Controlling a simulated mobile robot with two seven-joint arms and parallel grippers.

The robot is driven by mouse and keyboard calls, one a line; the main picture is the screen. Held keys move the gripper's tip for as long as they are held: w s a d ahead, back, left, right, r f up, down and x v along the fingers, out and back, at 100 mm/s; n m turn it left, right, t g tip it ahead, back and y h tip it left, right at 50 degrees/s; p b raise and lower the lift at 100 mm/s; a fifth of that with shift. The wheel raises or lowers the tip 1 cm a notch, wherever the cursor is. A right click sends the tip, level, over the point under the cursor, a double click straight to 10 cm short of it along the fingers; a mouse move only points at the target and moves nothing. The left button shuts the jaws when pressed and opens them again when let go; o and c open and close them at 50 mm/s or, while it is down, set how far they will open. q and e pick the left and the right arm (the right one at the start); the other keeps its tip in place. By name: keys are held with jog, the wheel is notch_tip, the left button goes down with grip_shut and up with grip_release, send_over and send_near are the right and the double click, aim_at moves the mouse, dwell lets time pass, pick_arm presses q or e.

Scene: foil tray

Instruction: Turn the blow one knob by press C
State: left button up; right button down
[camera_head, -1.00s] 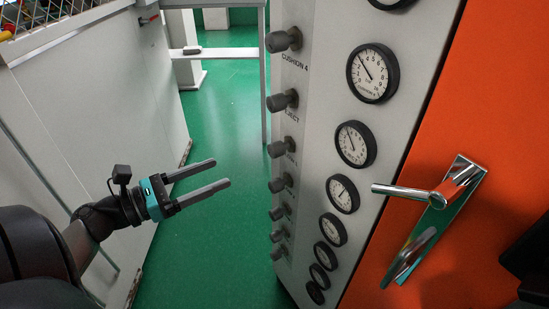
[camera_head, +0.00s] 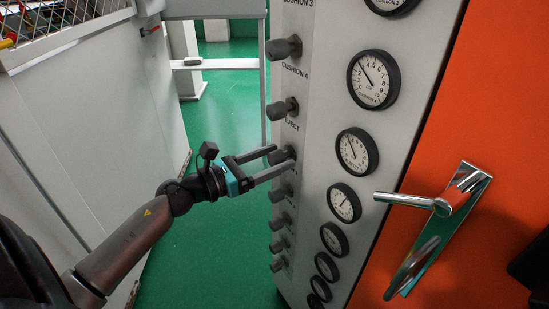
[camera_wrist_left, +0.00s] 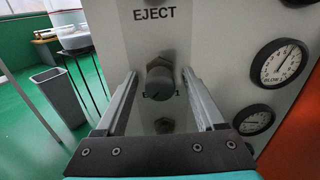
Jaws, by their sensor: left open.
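The blow one knob (camera_wrist_left: 160,76) is a dark grey round knob on the light grey panel, below the EJECT label. The label under it is partly hidden, with only its ends showing. My left gripper (camera_head: 284,157) is open, with its two fingers reaching the panel on either side of the knob. In the left wrist view the knob sits between the fingertips, with a visible gap to each finger. In the head view the fingers mostly hide this knob. My right gripper is not in view.
Several similar knobs line the panel edge, including the eject knob (camera_head: 282,108) just above. Round gauges (camera_head: 357,151) run beside them. An orange door with a chrome handle (camera_head: 440,205) is at the right. A grey bin (camera_wrist_left: 60,95) stands on the green floor.

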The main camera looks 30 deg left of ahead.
pick_arm(q)
jog(key=shift+w+d, duration=0.1)
jog(key=shift+w, duration=0.1)
grip_shut()
dwell(0.6)
